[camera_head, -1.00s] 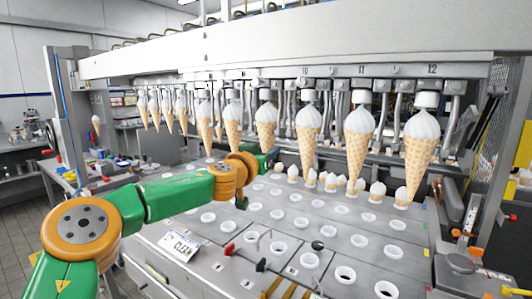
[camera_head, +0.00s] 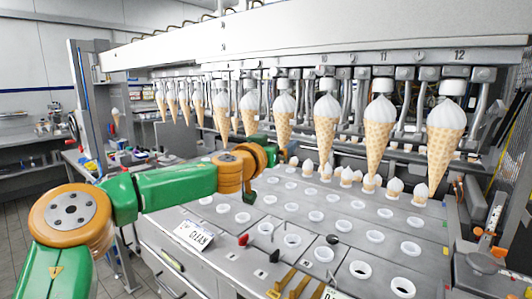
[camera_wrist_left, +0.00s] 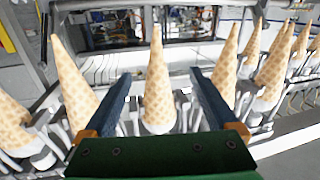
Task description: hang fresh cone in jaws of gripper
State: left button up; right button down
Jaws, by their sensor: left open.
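A row of waffle cones with white tops hangs point-down from the machine's overhead rail; one near my left gripper is a cone (camera_head: 284,118). My left gripper (camera_head: 286,154) is at the row, partly hidden behind its orange wrist. In the left wrist view, where cones appear point-up, the open blue fingers (camera_wrist_left: 160,78) frame one cone (camera_wrist_left: 157,85), with visible gaps on both sides. Whether that cone lies between the fingers or beyond them I cannot tell. More cones stand at either side, such as a left cone (camera_wrist_left: 75,80). My right gripper is not in view.
The grey deck (camera_head: 215,235) below has rows of white-ringed holes. Small white-topped cones (camera_head: 347,175) stand in its back row. A "CLEAN" sign (camera_head: 193,235) lies at the front left. The overhead beam (camera_head: 330,45) runs above the cones.

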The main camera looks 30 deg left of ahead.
pick_arm(q)
jog(key=s, duration=0.6)
jog(key=shift+s+a+b, duration=0.15)
jog(key=shift+a+b, duration=0.15)
jog(key=shift+b, duration=0.15)
dwell(0.4)
